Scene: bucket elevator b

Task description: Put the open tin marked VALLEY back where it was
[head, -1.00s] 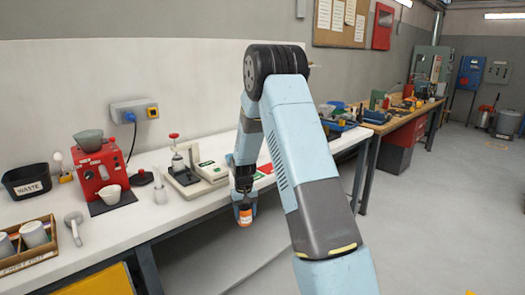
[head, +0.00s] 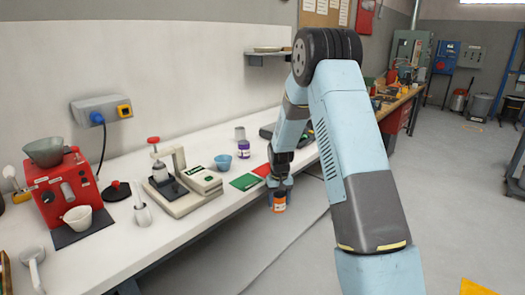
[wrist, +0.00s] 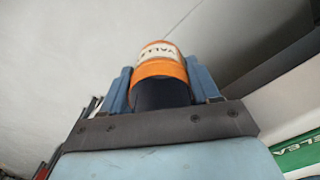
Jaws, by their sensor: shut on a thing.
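The open tin marked VALLEY (wrist: 158,62) is orange with a white label and a dark inside. My gripper (wrist: 160,92) is shut on it, one finger on each side, in the wrist view. In the head view the orange tin (head: 279,203) hangs below my gripper (head: 280,187), just off the front edge of the white bench. The tin's place of origin cannot be told from these frames.
On the white bench (head: 110,245) stand a red grinder (head: 62,192), a press (head: 178,180), a blue bowl (head: 223,162), a purple jar (head: 244,150) and a grey cup (head: 240,133).

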